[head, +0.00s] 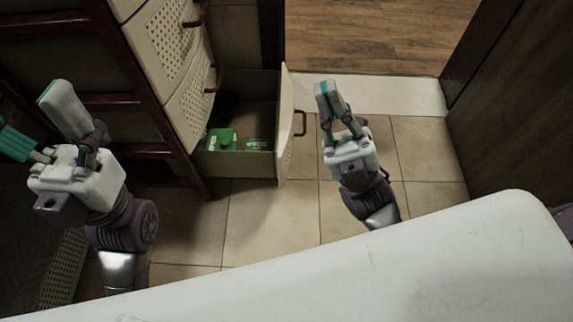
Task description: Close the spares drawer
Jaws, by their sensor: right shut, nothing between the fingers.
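The spares drawer (286,125) is the low drawer of the cabinet and stands pulled out to the right. My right gripper (327,92) is shut and empty, just right of the drawer front, with a small gap to the handle in the picture. My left gripper (38,120) is at the left, in front of the cabinet, with its fingers spread apart and nothing between them.
The cabinet has perforated upper drawers (166,45) with red handles, which look shut. The tiled floor (270,215) is clear around the drawer. A dark wooden panel (510,110) stands at the right. A white surface (400,265) crosses the foreground.

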